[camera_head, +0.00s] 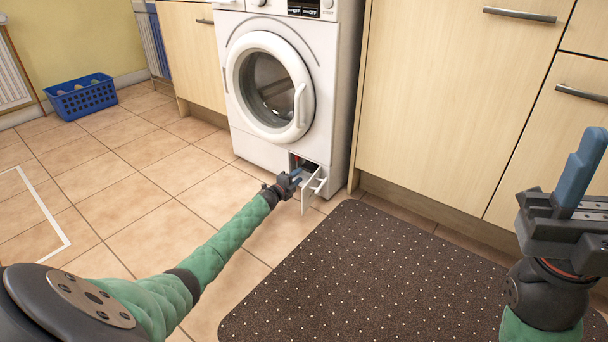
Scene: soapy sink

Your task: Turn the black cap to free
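The white washing machine (328,100) stands against the cabinets, with a small open compartment (294,159) low on its front right. Its white flap (315,188) is swung open. Something dark with a bit of red shows inside, too small to make out; I cannot pick out the black cap. My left gripper (295,175) is at the compartment's mouth, beside the flap, its fingertips too small to tell open from shut or whether they touch anything. My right gripper (581,165) is raised at the right edge, far from the machine, with its blue fingers seen side-on.
A dark dotted mat (370,275) lies on the tiles before the machine. Wooden cabinets (450,100) stand close on its right. The round door (270,88) looks closed. A blue basket (83,98) sits far left; the tiles between are clear.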

